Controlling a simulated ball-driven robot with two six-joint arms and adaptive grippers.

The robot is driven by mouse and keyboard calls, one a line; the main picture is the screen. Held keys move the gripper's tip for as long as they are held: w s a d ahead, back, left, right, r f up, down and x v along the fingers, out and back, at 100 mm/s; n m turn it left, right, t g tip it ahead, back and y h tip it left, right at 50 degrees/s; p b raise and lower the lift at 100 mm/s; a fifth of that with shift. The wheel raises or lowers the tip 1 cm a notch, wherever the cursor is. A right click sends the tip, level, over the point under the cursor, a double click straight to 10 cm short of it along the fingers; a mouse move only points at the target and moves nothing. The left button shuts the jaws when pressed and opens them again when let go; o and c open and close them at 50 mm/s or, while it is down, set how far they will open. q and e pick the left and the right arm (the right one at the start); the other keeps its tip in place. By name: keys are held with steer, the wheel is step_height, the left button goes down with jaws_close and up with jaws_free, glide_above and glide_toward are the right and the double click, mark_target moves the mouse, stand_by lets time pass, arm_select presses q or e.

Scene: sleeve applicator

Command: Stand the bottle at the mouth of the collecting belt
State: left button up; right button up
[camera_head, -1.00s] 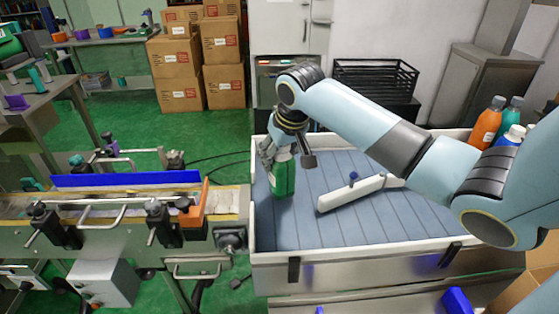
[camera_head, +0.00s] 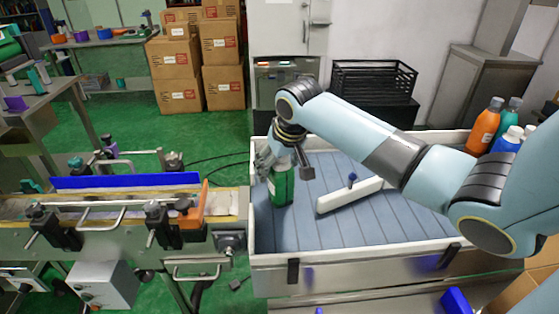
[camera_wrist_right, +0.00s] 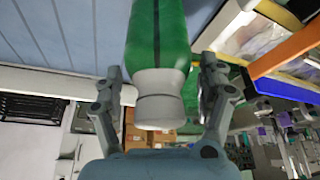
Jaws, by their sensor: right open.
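The green bottle (camera_head: 282,187) with a pale grey cap stands roughly upright on the blue slatted collecting belt (camera_head: 345,228), near its left end. My right gripper (camera_head: 279,163) is above and around the bottle's top. In the right wrist view the bottle (camera_wrist_right: 158,35) and its cap lie between the two fingers of the right gripper (camera_wrist_right: 165,90). The fingers are spread, with a gap showing on both sides of the cap. The gripper hides part of the bottle's top in the head view. My left gripper is not in view.
A white bar (camera_head: 350,195) with a blue knob lies across the belt, right of the bottle. Low white walls edge the belt. The applicator conveyor (camera_head: 120,215) with an orange guide (camera_head: 196,208) ends at the left. Orange, teal and blue bottles (camera_head: 485,125) stand at the back right.

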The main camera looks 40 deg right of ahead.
steer(key=v, duration=1.2)
steer(key=shift+a, duration=0.1)
